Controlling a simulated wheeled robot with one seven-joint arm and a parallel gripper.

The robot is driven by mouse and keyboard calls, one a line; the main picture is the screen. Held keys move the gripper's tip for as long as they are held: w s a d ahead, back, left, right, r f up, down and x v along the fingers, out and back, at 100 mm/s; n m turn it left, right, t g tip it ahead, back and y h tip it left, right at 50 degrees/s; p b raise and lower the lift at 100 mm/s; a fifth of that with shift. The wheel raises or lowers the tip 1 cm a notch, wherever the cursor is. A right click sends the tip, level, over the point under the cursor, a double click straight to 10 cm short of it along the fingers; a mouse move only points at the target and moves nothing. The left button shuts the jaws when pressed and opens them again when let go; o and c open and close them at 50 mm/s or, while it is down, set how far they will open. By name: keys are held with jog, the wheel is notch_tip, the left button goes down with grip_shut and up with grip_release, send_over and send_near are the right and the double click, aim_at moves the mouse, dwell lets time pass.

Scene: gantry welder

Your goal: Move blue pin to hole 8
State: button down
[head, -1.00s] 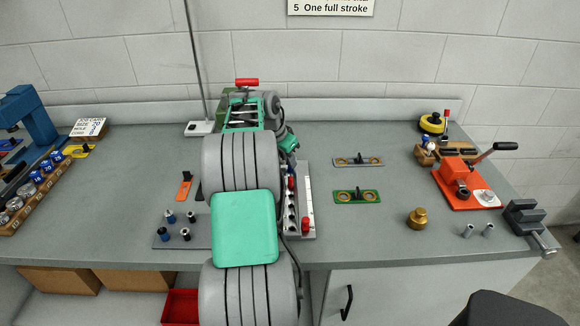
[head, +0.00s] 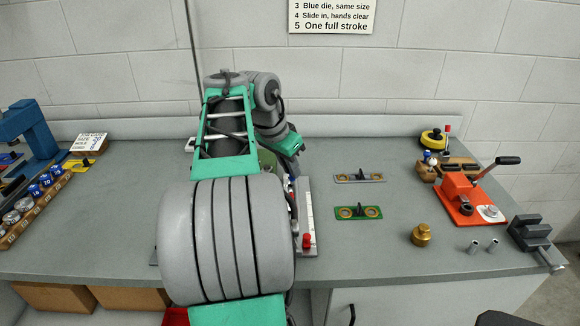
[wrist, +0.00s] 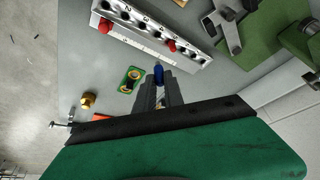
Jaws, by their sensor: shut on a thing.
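The blue pin (wrist: 158,74) is between the fingertips of my gripper (wrist: 160,87) in the wrist view. My gripper is shut on it. The pale hole rail (wrist: 150,42) lies beyond it in the wrist view, with a row of dark holes and small numbers. The pin appears apart from the rail; its height above the bench cannot be told. I cannot make out hole 8 for certain. In the head view my arm hides the gripper, the blue pin and much of the rail (head: 309,220).
Red pins stand at the rail, one (wrist: 104,26) near its left end. A green plate (head: 358,213) and a grey plate (head: 359,178) lie right of the rail. A brass knob (head: 421,235), an orange press (head: 465,195) and a vise (head: 530,232) stand farther right.

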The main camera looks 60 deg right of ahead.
jog(key=d+f+p, duration=0.2)
jog(key=p, duration=0.3)
jog(key=w+d+f+p, duration=0.1)
jog(key=d+f+p, duration=0.2)
jog(key=p, duration=0.2)
jog(key=w+d+f+p, duration=0.1)
jog(key=d+f+p, duration=0.2)
jog(key=p, duration=0.2)
jog(key=shift+w+d, duration=0.15)
jog(key=shift+d, duration=0.05)
jog(key=w+d+r, duration=0.3)
jog(key=w+d, duration=0.3)
jog(key=d, duration=0.1)
jog(key=shift+s+a+f+b, duration=0.15)
jog(key=shift+f+b, duration=0.6)
jog(key=shift+f, duration=0.6)
jog(key=shift+s+f+b, duration=0.1)
jog(key=shift+f+b, duration=0.6)
jog(key=shift+f, duration=0.6)
jog(key=shift+f+b, duration=1.05)
jog(key=shift+f, duration=0.1)
jog(key=c, duration=1.4)
grip_release()
jog(key=shift+o, duration=0.2)
